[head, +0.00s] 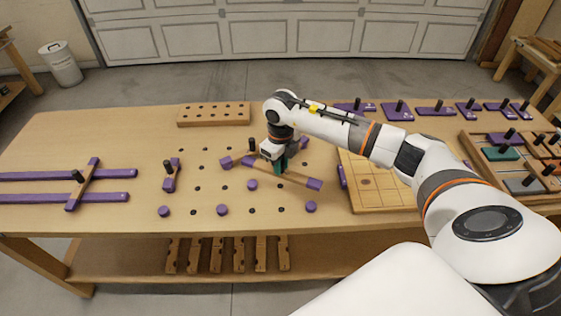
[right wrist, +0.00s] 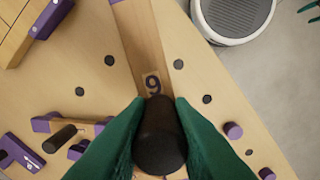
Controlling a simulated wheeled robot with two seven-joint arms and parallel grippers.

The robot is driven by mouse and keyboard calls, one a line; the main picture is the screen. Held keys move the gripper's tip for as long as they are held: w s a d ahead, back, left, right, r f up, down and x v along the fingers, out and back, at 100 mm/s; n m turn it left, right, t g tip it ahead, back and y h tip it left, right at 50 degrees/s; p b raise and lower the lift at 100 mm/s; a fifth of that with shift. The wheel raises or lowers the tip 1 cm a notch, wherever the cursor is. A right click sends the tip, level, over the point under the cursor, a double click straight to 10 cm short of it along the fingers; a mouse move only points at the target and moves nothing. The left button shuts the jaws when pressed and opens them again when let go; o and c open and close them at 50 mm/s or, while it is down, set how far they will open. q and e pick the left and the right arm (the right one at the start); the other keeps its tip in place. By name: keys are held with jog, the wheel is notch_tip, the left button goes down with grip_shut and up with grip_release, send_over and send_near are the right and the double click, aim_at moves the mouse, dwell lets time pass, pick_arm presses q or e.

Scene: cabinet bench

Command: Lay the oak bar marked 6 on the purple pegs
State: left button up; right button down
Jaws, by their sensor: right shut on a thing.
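My right gripper (head: 280,168) is shut on the dark knob of a long oak bar (head: 297,177) with a purple end at the lower right. In the right wrist view, the green fingers (right wrist: 155,130) close on the black knob (right wrist: 160,135), and the bar (right wrist: 140,45) runs up from it. Its mark reads like a 9 there, possibly a 6 upside down. Purple pegs stand on the bench, at the front left (head: 163,211), front middle (head: 222,210), front right (head: 311,206) and nearer the bar (head: 252,184). Whether the bar touches any peg is unclear. My left gripper is out of view.
Dark holes dot the bench around the pegs. A short purple-ended piece (head: 171,176) and crossed purple rails (head: 105,198) lie left. A holed oak block (head: 213,114) is behind. A gridded board (head: 375,185) and trays of knobbed pieces (head: 510,155) lie right.

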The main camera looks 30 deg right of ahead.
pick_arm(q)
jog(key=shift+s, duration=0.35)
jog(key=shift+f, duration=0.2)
pick_arm(e)
jog(key=shift+f, duration=0.15)
pick_arm(q)
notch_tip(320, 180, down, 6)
jog(key=b, duration=0.6)
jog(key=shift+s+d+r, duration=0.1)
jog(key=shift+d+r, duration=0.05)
pick_arm(e)
notch_tip(320, 180, down, 7)
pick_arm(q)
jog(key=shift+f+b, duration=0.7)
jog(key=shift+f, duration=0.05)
pick_arm(e)
jog(key=shift+f, duration=0.65)
dwell(0.4)
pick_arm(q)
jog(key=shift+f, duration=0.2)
pick_arm(e)
jog(key=shift+f, duration=0.25)
pick_arm(q)
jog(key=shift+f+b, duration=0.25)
jog(key=shift+b, duration=0.2)
pick_arm(e)
jog(key=shift+f, duration=0.15)
dwell(0.5)
